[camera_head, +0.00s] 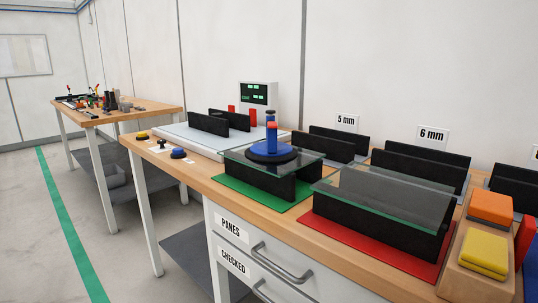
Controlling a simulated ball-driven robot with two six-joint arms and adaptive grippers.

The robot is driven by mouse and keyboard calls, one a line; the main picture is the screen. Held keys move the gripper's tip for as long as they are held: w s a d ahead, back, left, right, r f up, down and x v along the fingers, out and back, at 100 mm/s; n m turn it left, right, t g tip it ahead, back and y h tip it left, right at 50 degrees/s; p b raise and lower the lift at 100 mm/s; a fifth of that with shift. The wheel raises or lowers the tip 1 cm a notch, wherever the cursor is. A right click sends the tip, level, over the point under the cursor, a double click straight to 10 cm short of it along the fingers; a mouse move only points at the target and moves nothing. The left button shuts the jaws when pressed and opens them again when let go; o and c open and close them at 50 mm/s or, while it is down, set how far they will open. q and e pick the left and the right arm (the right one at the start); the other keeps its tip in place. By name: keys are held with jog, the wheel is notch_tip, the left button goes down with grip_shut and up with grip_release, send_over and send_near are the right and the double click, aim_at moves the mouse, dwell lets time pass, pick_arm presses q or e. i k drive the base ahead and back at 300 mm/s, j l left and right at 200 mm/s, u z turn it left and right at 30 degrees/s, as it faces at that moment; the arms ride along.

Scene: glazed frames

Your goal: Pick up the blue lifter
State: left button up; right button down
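The blue lifter (270,151) has a round blue disc with a dark rim and blue upright parts, one of them with an orange-red top. It stands upright on a clear glass pane (234,153). The pane lies across black supports (260,178) on a green mat (228,191). Neither of my grippers is in view.
A second glass pane (392,197) lies on black supports over a red mat (335,233) to the right. Orange (491,207) and yellow (484,252) pads sit on a wooden block at the right. Small yellow, black and blue (178,153) pieces lie at the bench's left end.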

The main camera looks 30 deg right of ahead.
aim_at(271, 150)
jog(key=i+z, duration=0.1)
jog(key=z, duration=0.8)
jog(key=i+j+z, duration=0.1)
jog(key=z, duration=0.3)
jog(key=j+z, duration=0.15)
jog(key=z, duration=0.3)
jog(key=i+j+z, duration=0.1)
jog(key=z, duration=0.35)
